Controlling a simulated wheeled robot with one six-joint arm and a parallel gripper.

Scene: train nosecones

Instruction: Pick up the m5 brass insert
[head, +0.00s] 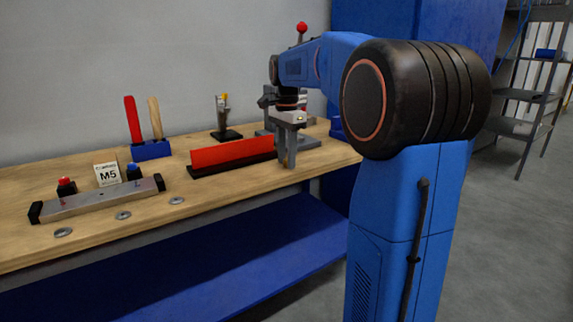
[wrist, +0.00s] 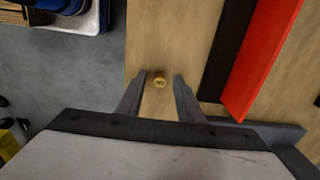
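The m5 brass insert (wrist: 159,81) is a small round golden piece on the wooden bench top in the wrist view. My gripper (wrist: 160,76) is open, with one finger to the left of the insert and one to the right. There is a visible gap on each side, so neither finger seems to touch it. In the head view my gripper (head: 287,163) points down just above or at the bench, near its front edge. The insert is hard to make out there. How high the fingertips are above the wood is unclear.
A red bar on a black base (head: 232,155) lies close beside my gripper. Further left are a metal bar (head: 100,200), an M5 sign (head: 108,174), several grey washers and a blue tool block (head: 150,150). A dark stand (head: 226,134) is behind. The bench edge is near.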

